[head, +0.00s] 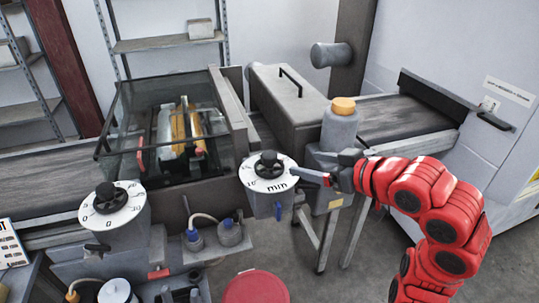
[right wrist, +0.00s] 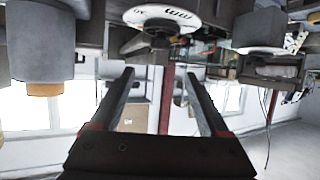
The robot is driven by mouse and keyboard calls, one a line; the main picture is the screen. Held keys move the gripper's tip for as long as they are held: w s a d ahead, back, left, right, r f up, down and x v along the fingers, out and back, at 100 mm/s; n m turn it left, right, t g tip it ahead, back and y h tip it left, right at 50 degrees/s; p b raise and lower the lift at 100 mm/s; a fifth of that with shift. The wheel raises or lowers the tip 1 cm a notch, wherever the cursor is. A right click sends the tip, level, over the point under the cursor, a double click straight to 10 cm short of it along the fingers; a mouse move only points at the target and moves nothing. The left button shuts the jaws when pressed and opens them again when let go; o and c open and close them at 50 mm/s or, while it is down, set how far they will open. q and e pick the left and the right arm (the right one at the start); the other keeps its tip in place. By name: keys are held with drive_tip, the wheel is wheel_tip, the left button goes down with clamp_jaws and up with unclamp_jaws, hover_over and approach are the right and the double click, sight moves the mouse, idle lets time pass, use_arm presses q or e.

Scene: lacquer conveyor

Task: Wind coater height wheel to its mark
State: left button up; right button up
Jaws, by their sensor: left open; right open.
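Two wheels with black knobs and white marked dials stand in front of the machine in the head view. The middle wheel (head: 268,165) has "min" printed on its dial. The left wheel (head: 110,199) shows zeros and tick marks. No label tells me which is the coater height wheel. My right gripper (head: 318,173) is just right of the middle wheel, with its fingers pointing at it. In the right wrist view its two fingers (right wrist: 160,78) are apart and nothing is between them. The middle dial (right wrist: 162,17) appears upside down beyond them. My left gripper is not in view.
A glass-covered roller unit (head: 165,100) is behind the wheels. A conveyor belt (head: 400,118) runs at the right. A red round lid (head: 255,288) is below.

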sight(270, 156)
drive_tip(key=p+x, duration=0.1)
drive_tip(key=x, duration=1.4)
drive_tip(key=shift+w+a+p, duration=0.1)
drive_tip(key=shift+p, duration=0.3)
clamp_jaws()
